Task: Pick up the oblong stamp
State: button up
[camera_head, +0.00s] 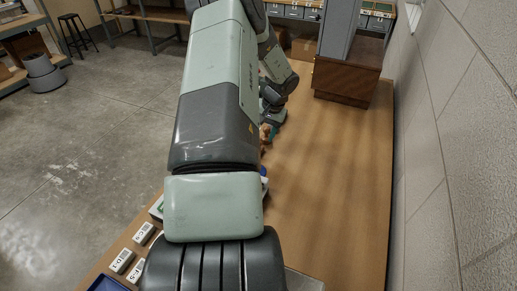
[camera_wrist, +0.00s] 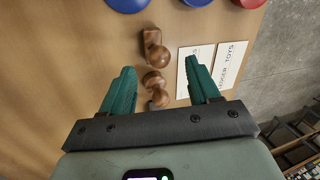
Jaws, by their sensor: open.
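In the wrist view, a brown wooden stamp with an oblong block base (camera_wrist: 152,36) and a rounded knob lies on the table, just beyond my fingertips. A second brown wooden stamp (camera_wrist: 155,80) with rounder parts lies nearer, between the fingers. My gripper (camera_wrist: 160,65) has two teal fingers spread wide, with nothing clamped between them. A small dark grey piece shows below the nearer stamp; I cannot tell what it is. In the head view, my arm hides most of this area; only a bit of brown wood shows beside the gripper.
White cards (camera_wrist: 230,66) with print lie right of the stamps, by the right finger. Two blue round things (camera_wrist: 197,2) and a red one (camera_wrist: 248,3) are at the top edge. A wooden cabinet (camera_head: 345,80) stands at the table's far end. The table's right side is clear to the wall.

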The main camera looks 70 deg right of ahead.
jog(key=shift+x, duration=2.75)
grip_shut()
jog(key=shift+r, duration=0.1)
jog(key=v, duration=0.3)
jog(key=w+v, duration=0.1)
jog(key=v, duration=0.2)
jog(key=w+v, duration=0.1)
jog(key=v, duration=0.2)
jog(key=shift+a+r, duration=0.2)
jog(key=shift+r, duration=0.4)
